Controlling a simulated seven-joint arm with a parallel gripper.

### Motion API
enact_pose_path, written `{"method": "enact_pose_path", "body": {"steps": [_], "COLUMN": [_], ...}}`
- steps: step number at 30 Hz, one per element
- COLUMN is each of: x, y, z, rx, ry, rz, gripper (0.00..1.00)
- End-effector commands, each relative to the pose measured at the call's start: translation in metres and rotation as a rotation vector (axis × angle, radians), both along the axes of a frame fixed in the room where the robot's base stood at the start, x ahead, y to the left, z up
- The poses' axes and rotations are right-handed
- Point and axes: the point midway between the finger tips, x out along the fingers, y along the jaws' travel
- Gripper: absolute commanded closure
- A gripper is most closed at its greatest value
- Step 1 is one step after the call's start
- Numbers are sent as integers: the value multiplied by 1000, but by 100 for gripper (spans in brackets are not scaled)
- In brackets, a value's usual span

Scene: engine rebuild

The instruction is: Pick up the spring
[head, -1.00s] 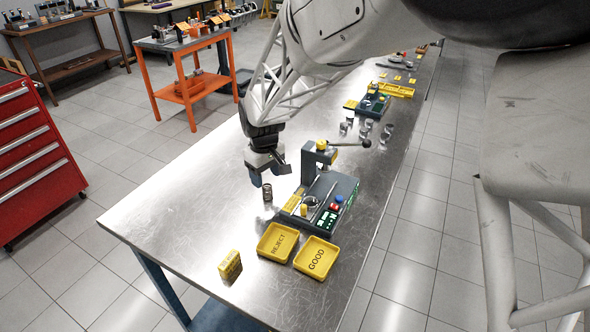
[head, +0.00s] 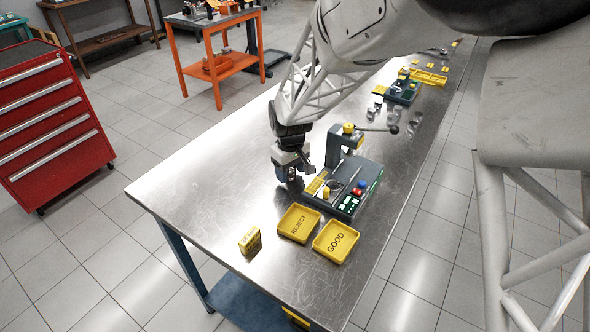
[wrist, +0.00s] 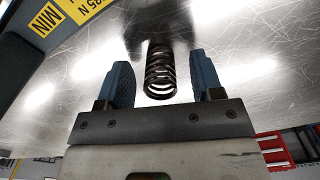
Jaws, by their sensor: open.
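The spring (wrist: 160,72) is a dark metal coil standing on the steel table in the wrist view. My gripper (wrist: 163,80) is open, with one blue finger on each side of the spring. Gaps show between the spring and both fingers, so it is not gripped. In the head view my gripper (head: 289,178) is low over the table, just left of the press fixture, and hides most or all of the spring.
The press fixture (head: 350,195) with its lever stands close to the right of my gripper. A yellow REJECT tray (head: 299,223), a yellow GOOD tray (head: 336,241) and a yellow block (head: 250,240) lie nearer. The table (head: 215,180) is clear to the left.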

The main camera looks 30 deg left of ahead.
Motion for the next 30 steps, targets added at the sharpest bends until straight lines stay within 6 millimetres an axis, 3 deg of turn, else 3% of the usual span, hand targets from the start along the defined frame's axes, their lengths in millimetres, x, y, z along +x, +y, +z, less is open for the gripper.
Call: {"method": "enact_pose_path", "body": {"steps": [20, 30], "x": [0, 0], "y": [0, 0], "z": [-6, -6], "rx": [-1, -1], "ry": [0, 0], "rz": [0, 0], "gripper": [41, 93]}}
